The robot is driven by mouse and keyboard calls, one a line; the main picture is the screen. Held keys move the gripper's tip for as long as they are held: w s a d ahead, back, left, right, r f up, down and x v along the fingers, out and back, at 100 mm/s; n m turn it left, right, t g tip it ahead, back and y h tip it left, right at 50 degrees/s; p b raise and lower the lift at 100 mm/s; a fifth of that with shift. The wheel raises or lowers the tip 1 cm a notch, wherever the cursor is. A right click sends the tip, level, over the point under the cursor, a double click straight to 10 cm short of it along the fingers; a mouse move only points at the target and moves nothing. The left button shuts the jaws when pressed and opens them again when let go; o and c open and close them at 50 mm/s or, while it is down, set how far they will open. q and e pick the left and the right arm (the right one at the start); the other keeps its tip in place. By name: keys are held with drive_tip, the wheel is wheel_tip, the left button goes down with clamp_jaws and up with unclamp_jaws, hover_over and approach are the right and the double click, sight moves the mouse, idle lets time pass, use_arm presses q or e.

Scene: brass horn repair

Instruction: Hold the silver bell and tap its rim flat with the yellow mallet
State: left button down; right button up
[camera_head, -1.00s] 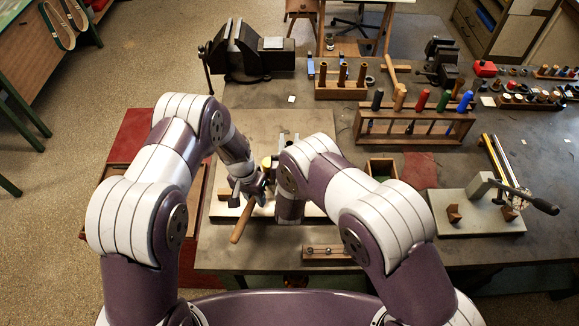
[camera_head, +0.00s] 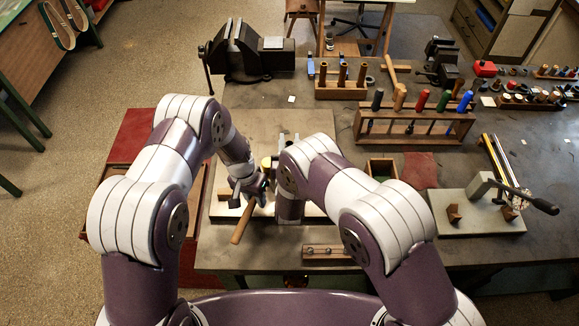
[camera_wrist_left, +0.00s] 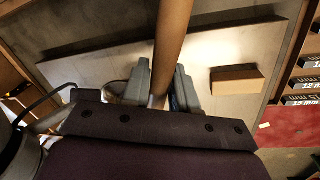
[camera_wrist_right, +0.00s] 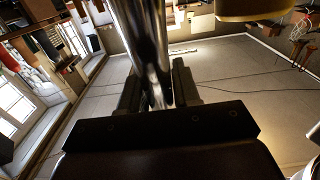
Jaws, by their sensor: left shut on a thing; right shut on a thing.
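My left gripper (camera_head: 257,188) is shut on the wooden handle (camera_wrist_left: 172,40) of the mallet. In the head view the handle's free end (camera_head: 240,226) slants down and left, and the yellow mallet head (camera_head: 266,164) shows just above the gripper. My right gripper (camera_wrist_right: 158,92) is shut on a shiny silver tube-like part of the bell (camera_wrist_right: 145,40). A yellow rounded block, apparently the mallet head (camera_wrist_right: 255,8), is at the top of the right wrist view, to the right of the silver part. In the head view my right arm hides the right gripper and most of the bell. I cannot tell whether mallet and rim touch.
A pale board (camera_head: 312,122) lies under both grippers. A small wooden block (camera_wrist_left: 236,79) lies on it. A dark vise (camera_head: 245,55) stands behind; a rack of coloured handles (camera_head: 415,127) and an open wooden box (camera_head: 381,166) stand right. A low wooden holder (camera_head: 327,251) sits in front.

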idle(0.4)
drive_tip(key=o, duration=1.1)
